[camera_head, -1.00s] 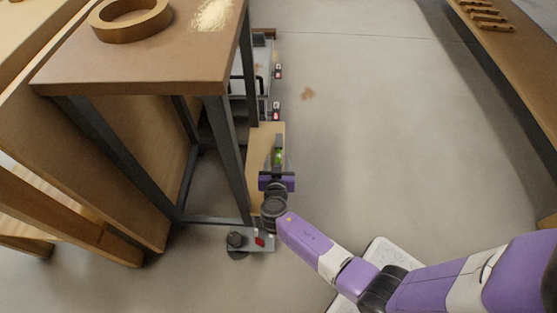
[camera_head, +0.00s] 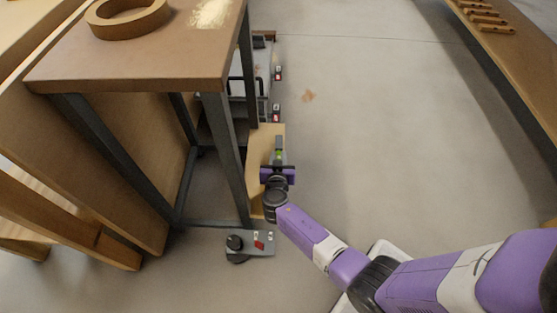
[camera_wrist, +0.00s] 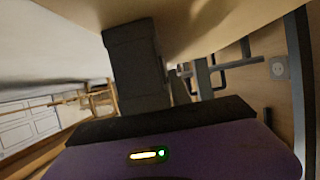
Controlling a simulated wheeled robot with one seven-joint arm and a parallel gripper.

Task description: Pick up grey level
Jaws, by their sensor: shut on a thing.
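The grey level (camera_head: 279,142) is a small grey bar in the head view, with a bright green spot near its lower end. It lies over a tan wooden panel (camera_head: 258,142). My gripper (camera_head: 279,160), with its purple and black body, is shut on the level's near end. In the wrist view a dark grey block, which looks like the level (camera_wrist: 137,65), stands out beyond the black edge of my gripper. The fingers themselves are mostly hidden there.
A brown-topped table (camera_head: 130,68) with dark metal legs stands close at the left, bearing a wooden ring (camera_head: 128,25). A flat grey device (camera_head: 262,243) lies on the floor below. Open floor (camera_head: 390,130) spreads right, to a wooden bench (camera_head: 515,60).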

